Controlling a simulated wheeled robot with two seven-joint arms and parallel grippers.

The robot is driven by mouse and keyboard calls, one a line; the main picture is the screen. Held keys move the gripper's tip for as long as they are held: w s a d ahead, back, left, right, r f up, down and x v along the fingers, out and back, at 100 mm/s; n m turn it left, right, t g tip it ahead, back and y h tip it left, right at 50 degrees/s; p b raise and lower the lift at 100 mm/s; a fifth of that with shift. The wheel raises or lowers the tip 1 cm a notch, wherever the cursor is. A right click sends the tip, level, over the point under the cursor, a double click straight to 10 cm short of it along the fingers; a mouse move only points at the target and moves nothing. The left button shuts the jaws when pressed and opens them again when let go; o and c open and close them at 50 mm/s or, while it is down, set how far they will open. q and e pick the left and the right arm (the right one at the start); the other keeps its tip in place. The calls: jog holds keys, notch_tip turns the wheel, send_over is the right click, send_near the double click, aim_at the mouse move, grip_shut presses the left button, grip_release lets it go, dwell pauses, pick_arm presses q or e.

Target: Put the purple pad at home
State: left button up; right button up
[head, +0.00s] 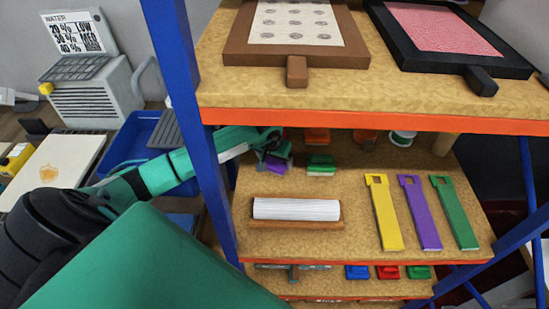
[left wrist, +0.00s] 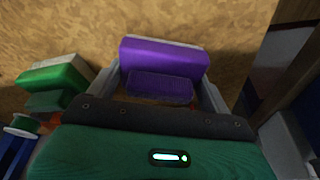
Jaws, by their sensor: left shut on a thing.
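The purple pad (head: 279,168) is at the left part of the middle shelf (head: 300,240), close to the blue left post. In the left wrist view the purple pad (left wrist: 165,54) has a purple face and a pale layer along its upper edge, and it sits between the two grey fingers. My left gripper (head: 272,158) is shut on it; the dark palm and green wrist hide the near part in the left wrist view. Whether the pad touches the shelf I cannot tell. My right gripper is not in view.
A green pad (head: 321,164) lies just right of the purple one. A white roller (head: 297,209) lies in front on a brown tray. Yellow (head: 384,212), purple (head: 419,213) and green (head: 454,212) strips lie right. The blue post (head: 190,120) and upper shelf edge (head: 400,124) bound the space.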

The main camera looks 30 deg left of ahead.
aim_at(271, 166)
pick_arm(q)
jog(key=shift+f, duration=0.35)
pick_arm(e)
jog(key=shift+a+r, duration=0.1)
pick_arm(q)
jog(key=o, duration=0.8)
jog(key=shift+o, duration=0.4)
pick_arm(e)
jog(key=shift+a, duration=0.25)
pick_arm(q)
jog(key=b+v, duration=0.3)
jog(key=v, duration=0.9)
jog(key=shift+b, duration=0.35)
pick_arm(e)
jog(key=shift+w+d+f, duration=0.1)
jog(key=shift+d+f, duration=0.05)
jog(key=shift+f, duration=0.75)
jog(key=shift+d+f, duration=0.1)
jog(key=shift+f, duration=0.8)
